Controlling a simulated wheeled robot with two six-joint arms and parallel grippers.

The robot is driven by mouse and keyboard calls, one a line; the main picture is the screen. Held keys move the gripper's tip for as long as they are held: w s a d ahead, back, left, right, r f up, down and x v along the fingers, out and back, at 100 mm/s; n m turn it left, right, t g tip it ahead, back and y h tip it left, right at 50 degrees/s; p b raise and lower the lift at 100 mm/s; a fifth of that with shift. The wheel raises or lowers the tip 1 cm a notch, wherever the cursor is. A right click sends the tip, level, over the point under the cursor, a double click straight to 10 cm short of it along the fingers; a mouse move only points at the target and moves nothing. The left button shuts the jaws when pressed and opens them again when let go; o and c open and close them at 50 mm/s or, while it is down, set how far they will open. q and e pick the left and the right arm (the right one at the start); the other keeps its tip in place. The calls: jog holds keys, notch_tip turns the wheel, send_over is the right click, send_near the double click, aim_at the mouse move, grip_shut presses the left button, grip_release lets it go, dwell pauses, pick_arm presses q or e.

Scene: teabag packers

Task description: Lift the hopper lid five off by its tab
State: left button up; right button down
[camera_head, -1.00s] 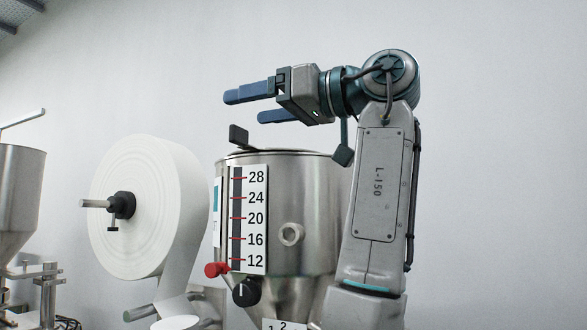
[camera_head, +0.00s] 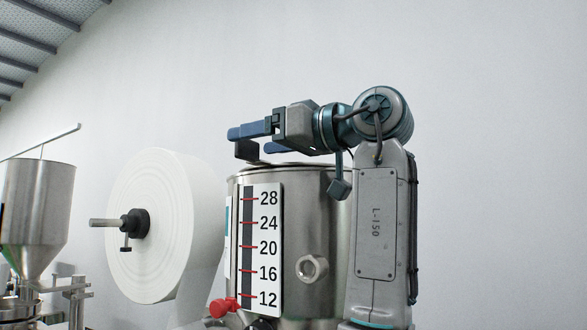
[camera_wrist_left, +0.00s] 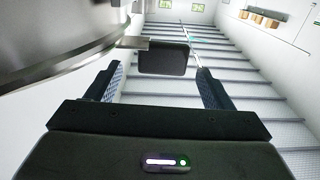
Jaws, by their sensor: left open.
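The steel hopper (camera_head: 335,215) stands in the middle of the head view, with its lid (camera_head: 300,166) seen edge-on at the top. The dark lid tab (camera_head: 246,151) sticks up at the lid's left side. My left gripper (camera_head: 252,141) is open, level above the lid, its blue fingers pointing left. One finger overlaps the tab's top in the head view. In the left wrist view the tab (camera_wrist_left: 163,59) shows between the open fingertips (camera_wrist_left: 157,72), with a gap on each side. My right gripper is not in view.
A level scale (camera_head: 262,248) is on the hopper's front, with a red knob (camera_head: 223,306) below. A large white paper roll (camera_head: 165,225) stands just left, and another steel hopper (camera_head: 36,215) at far left. The space above and right is clear wall.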

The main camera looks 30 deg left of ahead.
aim_at(251, 141)
pick_arm(q)
jog(key=a+p, duration=0.2)
jog(key=a, duration=0.2)
jog(key=shift+a+p, duration=0.3)
jog(key=shift+p, duration=0.05)
jog(key=shift+w+d+r, duration=0.1)
jog(key=shift+d, duration=0.25)
jog(key=c, duration=1.2)
jog(key=shift+a, duration=0.1)
jog(key=shift+c, duration=0.9)
jog(key=shift+r, duration=0.1)
